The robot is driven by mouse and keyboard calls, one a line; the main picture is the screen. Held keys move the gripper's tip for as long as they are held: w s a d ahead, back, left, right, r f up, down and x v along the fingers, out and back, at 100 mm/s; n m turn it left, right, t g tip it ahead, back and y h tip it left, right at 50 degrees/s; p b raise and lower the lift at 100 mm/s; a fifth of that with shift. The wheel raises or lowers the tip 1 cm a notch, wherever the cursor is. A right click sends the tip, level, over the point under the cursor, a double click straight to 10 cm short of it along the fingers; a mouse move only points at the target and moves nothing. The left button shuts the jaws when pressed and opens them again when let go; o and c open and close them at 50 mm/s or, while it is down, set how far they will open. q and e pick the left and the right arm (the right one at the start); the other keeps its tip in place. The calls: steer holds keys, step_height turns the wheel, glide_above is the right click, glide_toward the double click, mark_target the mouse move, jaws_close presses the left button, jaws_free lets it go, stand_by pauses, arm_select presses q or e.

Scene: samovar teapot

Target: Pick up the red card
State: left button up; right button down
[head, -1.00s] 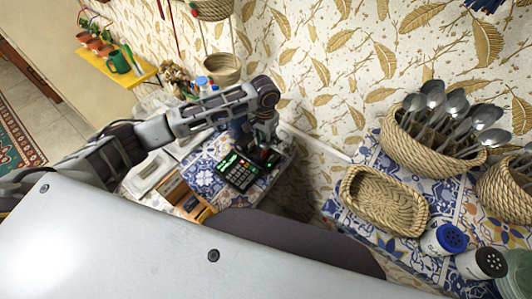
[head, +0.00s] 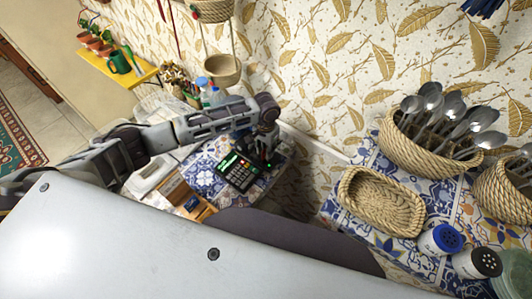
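My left arm comes in from the left, and its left gripper (head: 262,157) points down at the small tiled table (head: 206,178). The fingers are small and dark here, so I cannot tell whether they are open or shut. A black card terminal with a lit green screen (head: 238,171) lies on the tiles just left of the gripper. I cannot make out the red card; the gripper may hide it. My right gripper is not in view.
A woven tray (head: 381,201), a basket of spoons (head: 432,148) and shakers (head: 441,239) stand on the tiled counter at right. Bottles (head: 216,96) stand behind my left arm. A gap separates the small table from the counter. The patterned wall is behind.

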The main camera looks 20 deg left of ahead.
arm_select(q)
steer(key=shift+f, duration=0.1)
stand_by(0.4)
jaws_close()
steer(key=shift+r+b, duration=0.4)
steer(key=shift+r, duration=4.65)
steer(key=shift+r, duration=0.15)
steer(key=shift+r+p, duration=2.35)
steer(key=shift+p, duration=0.6)
steer(key=shift+f, duration=0.2)
